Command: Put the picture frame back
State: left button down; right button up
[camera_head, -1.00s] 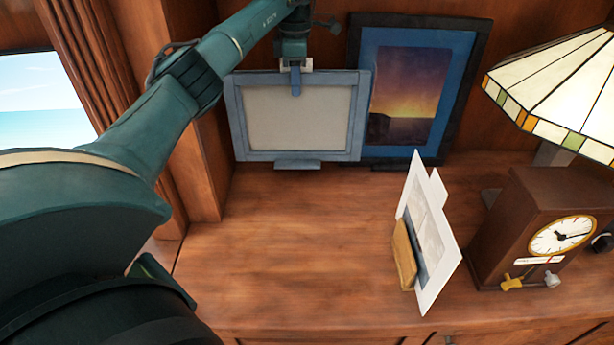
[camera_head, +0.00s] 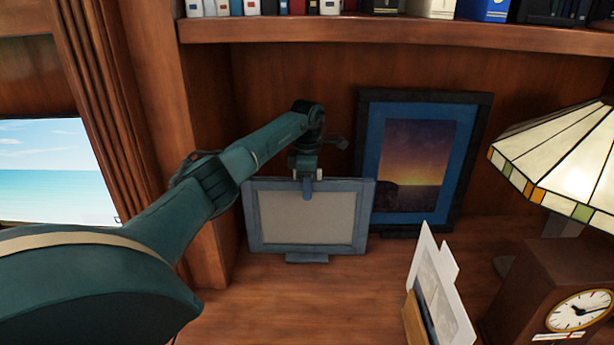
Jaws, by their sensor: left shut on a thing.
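A picture frame with a blue-grey border and a blank beige middle (camera_head: 305,218) stands upright at the back left of the wooden shelf top (camera_head: 270,285). My left gripper (camera_head: 307,188) is above it, with its jaws shut on the middle of the top edge. The frame's small foot is at or just over the wood; I cannot tell if it touches. Its right edge overlaps the lower left of a larger dark-framed sunset picture (camera_head: 415,165) behind it. My right gripper is not in view.
A holder with white cards (camera_head: 437,290) stands front right of the frame. A wooden clock (camera_head: 560,290) and a stained-glass lamp (camera_head: 565,160) are at the right. A shelf of books (camera_head: 400,30) runs above. A wooden side panel (camera_head: 205,200) is close on the left.

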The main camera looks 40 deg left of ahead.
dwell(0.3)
pick_arm(q)
jog(key=c, duration=1.4)
grip_release()
jog(key=shift+f, duration=0.1)
jog(key=shift+r, duration=0.55)
notch_tip(320, 180, up, 11)
jog(key=shift+r+b, duration=0.1)
jog(key=shift+b, duration=0.4)
